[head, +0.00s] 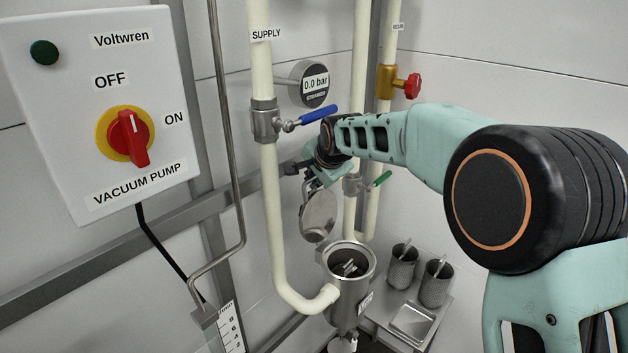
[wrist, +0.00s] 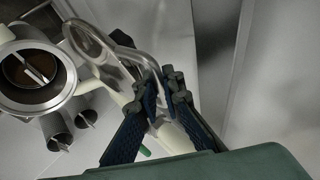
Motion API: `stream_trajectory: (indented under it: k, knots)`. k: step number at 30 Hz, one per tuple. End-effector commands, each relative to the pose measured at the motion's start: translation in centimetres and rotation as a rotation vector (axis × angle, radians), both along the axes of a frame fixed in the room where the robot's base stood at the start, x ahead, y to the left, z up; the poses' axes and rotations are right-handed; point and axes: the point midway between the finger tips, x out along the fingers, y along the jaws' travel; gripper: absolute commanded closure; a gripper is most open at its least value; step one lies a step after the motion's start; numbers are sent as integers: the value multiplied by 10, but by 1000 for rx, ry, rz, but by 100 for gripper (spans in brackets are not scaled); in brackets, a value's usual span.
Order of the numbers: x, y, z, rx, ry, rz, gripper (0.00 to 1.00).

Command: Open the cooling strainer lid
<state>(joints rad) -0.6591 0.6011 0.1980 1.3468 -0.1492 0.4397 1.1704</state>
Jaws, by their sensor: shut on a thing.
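The cooling strainer (head: 348,268) is a metal cup with its round mouth open and a basket with a bar visible inside. In the wrist view the strainer (wrist: 70,82) is at the left. Its lid (head: 319,217), a round shiny disc, stands raised and steeply tilted at the mouth's back edge. My gripper (head: 308,184) is above the lid. In the wrist view my gripper (wrist: 165,92) is shut on the lid's wire loop handle (wrist: 132,56). The hinge is not clear.
A pale supply pipe (head: 270,200) with a blue-handled valve (head: 318,114) runs close left of my gripper. A green-handled valve (head: 382,179) is to the right. A gauge (head: 315,84) is above. Metal cups (head: 402,270) stand on a small shelf at lower right.

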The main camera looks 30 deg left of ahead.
Motion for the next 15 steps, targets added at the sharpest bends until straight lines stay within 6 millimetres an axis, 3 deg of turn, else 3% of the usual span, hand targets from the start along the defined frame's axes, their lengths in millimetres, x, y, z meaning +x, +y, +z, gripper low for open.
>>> stream_trajectory:
  k: [5,6,11,15]
  knots:
    - [2,0,3,2,-6,0,100]
    - [2,0,3,2,-6,-1,92]
    - [1,0,2,2,-4,0,74]
    - [1,0,1,0,-2,0,74]
